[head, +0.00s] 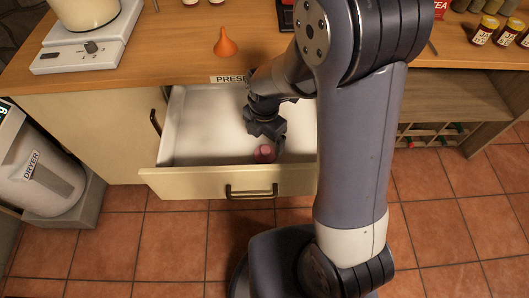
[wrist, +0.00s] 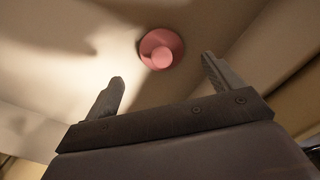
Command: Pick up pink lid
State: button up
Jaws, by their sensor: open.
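The pink lid (head: 264,154) lies on the floor of the open white drawer (head: 200,135), close to the drawer's front panel. In the wrist view the pink lid (wrist: 161,48) is round with a raised knob. It lies beyond my fingertips, between their lines and nearer the right finger. My gripper (head: 280,143) is over the drawer, just behind and above the lid in the head view. In the wrist view my gripper (wrist: 162,68) has its two fingers wide apart with nothing between them.
The drawer's front panel (head: 190,185) with a dark handle (head: 250,191) stands close to the lid. The counter (head: 180,50) above holds an orange funnel (head: 224,43) and a scale (head: 85,50). A dryer (head: 35,165) stands at left. The rest of the drawer looks empty.

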aim_at(265, 149)
jog(key=shift+s+d+f, duration=0.1)
jog(key=shift+f, duration=2.85)
jog(key=shift+c, duration=0.4)
jog(key=c, duration=1)
